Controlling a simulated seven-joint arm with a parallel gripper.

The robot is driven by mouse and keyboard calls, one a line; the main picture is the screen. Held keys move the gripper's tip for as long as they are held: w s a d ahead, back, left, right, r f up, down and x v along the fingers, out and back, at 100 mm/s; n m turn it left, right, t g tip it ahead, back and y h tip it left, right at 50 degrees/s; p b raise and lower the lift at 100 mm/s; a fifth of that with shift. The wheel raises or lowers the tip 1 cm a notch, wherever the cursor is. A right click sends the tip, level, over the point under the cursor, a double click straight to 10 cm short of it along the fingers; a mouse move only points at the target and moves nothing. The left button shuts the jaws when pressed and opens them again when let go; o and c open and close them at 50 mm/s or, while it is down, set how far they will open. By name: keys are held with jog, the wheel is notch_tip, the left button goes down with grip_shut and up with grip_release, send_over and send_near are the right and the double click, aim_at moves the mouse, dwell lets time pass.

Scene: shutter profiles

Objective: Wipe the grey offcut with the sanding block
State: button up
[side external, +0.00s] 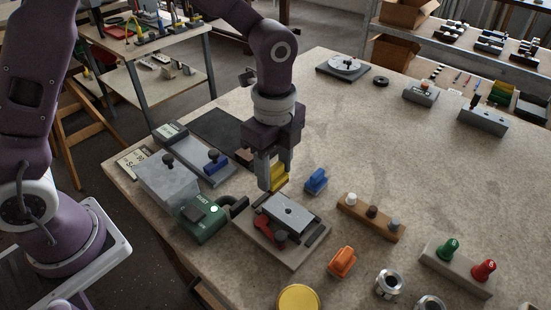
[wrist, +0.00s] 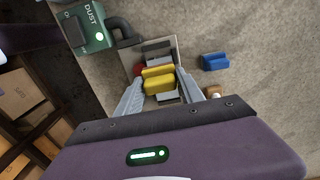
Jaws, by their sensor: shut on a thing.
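My gripper (side external: 271,184) is shut on a yellow block with a raised grip (side external: 280,174), which I take to be the sanding block. The block also shows between the fingers in the wrist view (wrist: 158,79). The grey offcut (side external: 287,209) lies flat in a fixture on the bench, with a dark hole or knob near its middle. In the wrist view the yellow block covers part of the offcut (wrist: 167,96). In the side view the block is at the fixture's far side; its exact height above the offcut is unclear.
The fixture has a red knob (side external: 264,228). A green dust box (side external: 205,219) with a black hose stands at its left. Blue (side external: 316,180) and orange (side external: 342,261) gripped blocks lie nearby. A wooden rack with knobs (side external: 371,217) is to the right. The bench's far middle is clear.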

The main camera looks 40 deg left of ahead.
jog(key=shift+f, duration=1.95)
jog(key=shift+d+f, duration=0.15)
jog(key=shift+f, duration=0.8)
jog(key=shift+d, duration=0.4)
jog(key=shift+c, duration=0.5)
jog(key=shift+d, duration=3.2)
jog(key=shift+a, duration=3.55)
jog(key=shift+a+r, duration=0.1)
jog(key=shift+a, duration=0.15)
jog(key=shift+r, duration=4)
